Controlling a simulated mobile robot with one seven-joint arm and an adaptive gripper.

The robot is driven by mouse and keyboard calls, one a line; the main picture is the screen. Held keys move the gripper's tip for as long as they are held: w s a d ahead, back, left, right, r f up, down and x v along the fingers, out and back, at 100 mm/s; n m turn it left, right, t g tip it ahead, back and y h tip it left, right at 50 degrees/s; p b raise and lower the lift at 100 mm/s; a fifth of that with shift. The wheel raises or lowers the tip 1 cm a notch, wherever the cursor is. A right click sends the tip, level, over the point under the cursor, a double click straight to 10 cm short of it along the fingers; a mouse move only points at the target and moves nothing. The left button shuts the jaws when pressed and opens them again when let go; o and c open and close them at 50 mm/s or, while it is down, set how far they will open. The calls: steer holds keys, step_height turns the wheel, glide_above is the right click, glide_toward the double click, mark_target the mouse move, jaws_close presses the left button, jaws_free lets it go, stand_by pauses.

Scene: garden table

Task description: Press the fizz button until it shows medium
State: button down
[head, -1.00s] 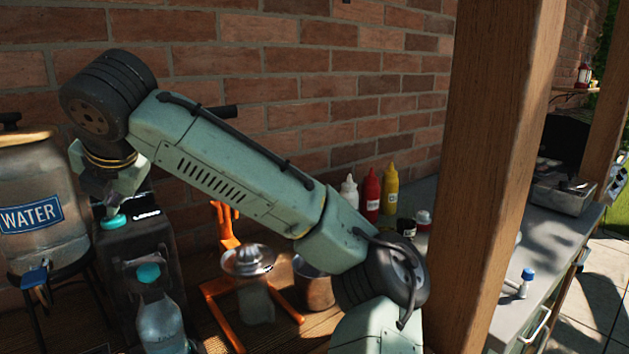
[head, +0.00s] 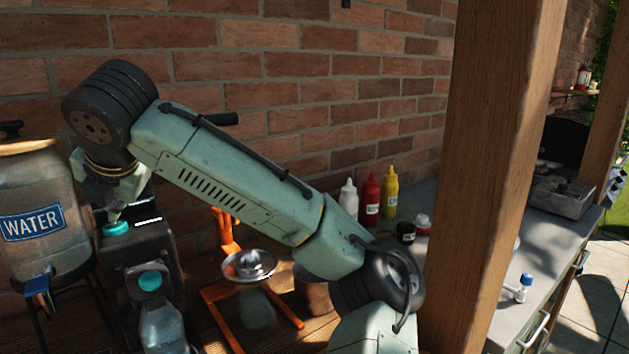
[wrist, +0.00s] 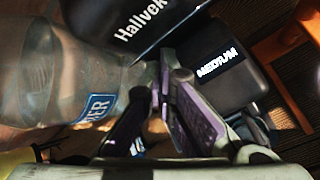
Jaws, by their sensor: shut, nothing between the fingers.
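The dark drink maker (head: 150,250) stands left of the middle in the head view, with a round teal fizz button (head: 117,229) on top. Its small lit display (head: 148,220) is unreadable there. In the wrist view, the display (wrist: 219,66) shows white text that reads MEDIUM. My gripper (head: 113,213) points down right over the button, its fingers shut and empty. It also shows in the wrist view (wrist: 166,60), where the button is hidden. I cannot tell whether the tips touch the button.
A WATER dispenser (head: 38,205) stands close on the left. A clear bottle with a teal cap (head: 162,328) is at the maker's front. An orange-framed juicer (head: 250,265) stands to its right. Sauce bottles (head: 371,200) stand farther right, and a wooden post (head: 480,170) rises beyond my arm.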

mark_target(120, 223)
steer(key=shift+r, duration=3.05)
